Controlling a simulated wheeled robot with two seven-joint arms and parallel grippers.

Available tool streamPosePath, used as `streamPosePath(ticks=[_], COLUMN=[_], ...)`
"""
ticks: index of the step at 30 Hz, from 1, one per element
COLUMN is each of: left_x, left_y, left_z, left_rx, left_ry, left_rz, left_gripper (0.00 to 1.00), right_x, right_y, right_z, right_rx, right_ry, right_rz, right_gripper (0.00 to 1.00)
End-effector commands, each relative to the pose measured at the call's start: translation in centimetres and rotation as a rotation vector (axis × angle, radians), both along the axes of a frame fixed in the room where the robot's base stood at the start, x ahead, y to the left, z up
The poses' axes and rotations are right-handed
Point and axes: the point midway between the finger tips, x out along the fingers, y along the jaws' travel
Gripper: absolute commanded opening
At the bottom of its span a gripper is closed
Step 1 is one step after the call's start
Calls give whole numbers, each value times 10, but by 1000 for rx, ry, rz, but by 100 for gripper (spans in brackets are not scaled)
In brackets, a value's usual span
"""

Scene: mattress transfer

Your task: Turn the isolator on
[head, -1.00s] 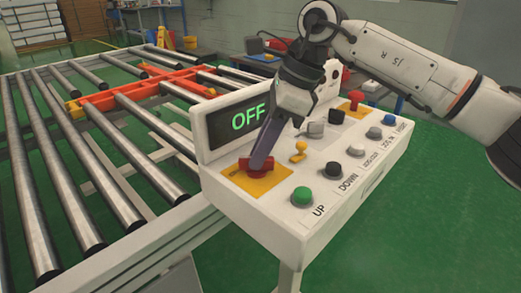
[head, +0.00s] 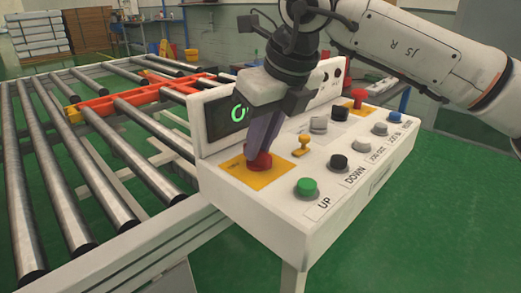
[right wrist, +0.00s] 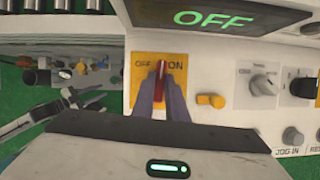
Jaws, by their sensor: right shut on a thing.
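The isolator is a red rotary handle (head: 259,163) on a yellow plate (head: 236,179) at the left end of the white control panel. My right gripper (head: 258,158) reaches down onto it and is shut on the red handle. In the right wrist view, the handle (right wrist: 160,80) stands upright between my two fingers, between the words OFF and ON on the plate (right wrist: 140,100). The display (right wrist: 222,18) reads OFF in green; in the head view my gripper covers part of it.
The panel also carries a green UP button (head: 307,187), a black DOWN button (head: 338,162), a small yellow switch (head: 301,145) and a red button (head: 358,97). A roller conveyor (head: 100,190) with an orange frame (head: 130,100) lies to the left. Green floor is clear at right.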

Motion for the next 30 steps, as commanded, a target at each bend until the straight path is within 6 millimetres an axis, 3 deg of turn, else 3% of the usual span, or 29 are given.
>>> streamPosePath(ticks=[15,30], left_x=[-4,0], left_y=[-3,-5], left_z=[-11,-8], left_rx=[-30,-45], left_ry=[-11,-25], left_rz=[14,21], left_gripper=[31,31], right_x=[-2,-2], right_y=[3,4], right_z=[-1,0], right_rx=[-3,-2], right_ry=[0,1], right_rz=[-463,-689], right_gripper=[0,0])
